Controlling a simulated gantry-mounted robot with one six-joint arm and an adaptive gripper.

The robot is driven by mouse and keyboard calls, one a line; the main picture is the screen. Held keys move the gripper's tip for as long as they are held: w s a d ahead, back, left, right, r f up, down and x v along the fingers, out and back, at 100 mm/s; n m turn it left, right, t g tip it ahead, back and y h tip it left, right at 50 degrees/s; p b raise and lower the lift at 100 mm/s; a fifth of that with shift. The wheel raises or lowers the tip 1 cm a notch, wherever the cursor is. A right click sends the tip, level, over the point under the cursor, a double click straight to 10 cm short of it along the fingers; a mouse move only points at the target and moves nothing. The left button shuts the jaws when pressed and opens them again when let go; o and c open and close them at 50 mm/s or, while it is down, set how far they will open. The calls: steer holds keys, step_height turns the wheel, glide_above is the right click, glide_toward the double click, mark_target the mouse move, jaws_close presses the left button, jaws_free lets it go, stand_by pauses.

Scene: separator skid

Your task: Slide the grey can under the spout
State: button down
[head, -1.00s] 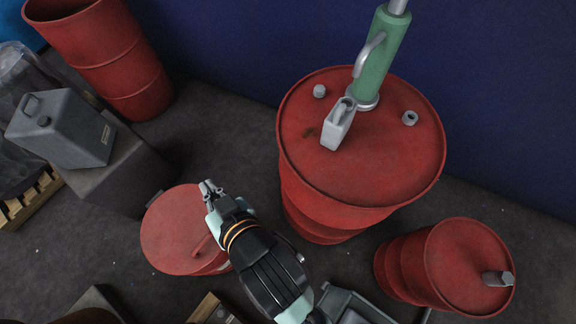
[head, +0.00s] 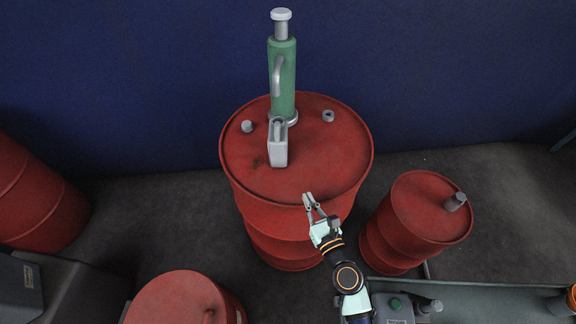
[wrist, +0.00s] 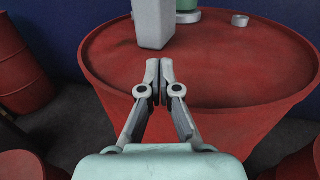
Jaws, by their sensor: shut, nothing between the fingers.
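The light grey can (head: 278,150) stands upright on the big red drum (head: 315,170), in front of the green pump (head: 283,85). The grey curved spout (head: 277,75) hangs on the pump's near side, above the can in the head view. Whether the can's mouth lines up with it, I cannot tell. My gripper (head: 309,198) is shut and empty at the drum's near rim, to the right of the can and apart from it. In the wrist view my fingertips (wrist: 160,68) meet, and the can (wrist: 153,24) is ahead of them, its top cut off.
Grey caps (head: 246,126) (head: 328,116) sit left and right of the pump. A smaller red drum (head: 425,205) stands at right, another (head: 180,298) at lower left. A grey-green tray (head: 480,295) is at lower right. The drum top in front of the can is bare.

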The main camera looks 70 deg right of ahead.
mark_target(286, 158)
steer(key=b+x, duration=0.1)
steer(key=x, duration=1.3)
steer(key=shift+w+a, duration=0.15)
steer(key=shift+w, duration=0.05)
steer(key=shift+x, duration=0.85)
steer(key=shift+a, duration=0.1)
steer(key=shift+s, duration=0.1)
steer(key=p+v, duration=0.1)
steer(key=v, duration=1.3)
steer(key=shift+r, duration=0.1)
